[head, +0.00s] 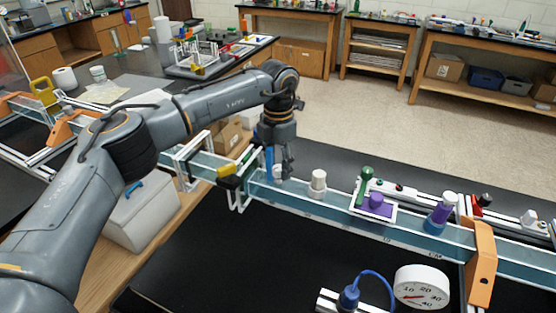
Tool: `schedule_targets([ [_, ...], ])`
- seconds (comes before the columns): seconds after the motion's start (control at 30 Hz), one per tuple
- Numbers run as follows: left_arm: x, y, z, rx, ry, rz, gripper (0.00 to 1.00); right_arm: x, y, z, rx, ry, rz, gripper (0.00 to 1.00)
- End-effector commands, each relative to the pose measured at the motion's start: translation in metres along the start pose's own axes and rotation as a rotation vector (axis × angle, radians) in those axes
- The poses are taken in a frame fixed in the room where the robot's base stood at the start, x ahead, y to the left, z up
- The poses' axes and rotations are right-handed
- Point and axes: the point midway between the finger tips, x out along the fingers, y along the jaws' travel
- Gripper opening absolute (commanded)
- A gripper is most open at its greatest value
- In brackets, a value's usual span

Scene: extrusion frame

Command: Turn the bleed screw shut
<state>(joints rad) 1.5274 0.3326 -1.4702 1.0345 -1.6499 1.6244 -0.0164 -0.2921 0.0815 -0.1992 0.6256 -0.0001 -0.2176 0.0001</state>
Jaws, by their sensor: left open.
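My left gripper (281,163) points down over the near-left part of the long extrusion frame (410,234). It is open. A small pale piece (277,173) shows right at its fingertips, and I cannot tell whether they touch it. A white stepped knob (318,184) stands upright on the frame just right of the gripper, apart from it. I cannot tell which of these small parts is the bleed screw. My right gripper is not in view.
A white tray holds a purple knob (376,201), with a green-handled part (364,186) beside it. A purple-and-white cylinder (440,213) and an orange bracket (480,264) are further right. A round dial (421,287) and blue cable plug (349,297) lie in front. The black tabletop between is clear.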

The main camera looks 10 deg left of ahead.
Motion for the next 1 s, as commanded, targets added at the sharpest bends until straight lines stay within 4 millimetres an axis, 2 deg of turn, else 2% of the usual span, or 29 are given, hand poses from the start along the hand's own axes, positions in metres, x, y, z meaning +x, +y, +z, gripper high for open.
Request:
schedule_targets([
  [0.27, 0.002, 0.000, 0.000, 0.000, 0.000, 0.001, 0.50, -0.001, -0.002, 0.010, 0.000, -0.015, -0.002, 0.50],
  [0.37, 0.002, 0.000, 0.000, 0.000, 0.000, 0.001, 0.34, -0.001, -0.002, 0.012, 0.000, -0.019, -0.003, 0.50],
  [0.53, 0.002, 0.000, 0.000, 0.000, 0.000, 0.000, 0.00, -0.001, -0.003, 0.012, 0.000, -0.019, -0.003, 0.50],
  [0.77, 0.002, 0.000, 0.000, 0.009, 0.000, 0.000, 0.00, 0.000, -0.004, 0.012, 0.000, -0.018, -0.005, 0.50],
  [1.0, 0.004, 0.000, 0.000, 0.094, -0.001, 0.000, 0.00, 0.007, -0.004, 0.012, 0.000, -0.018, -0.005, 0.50],
])
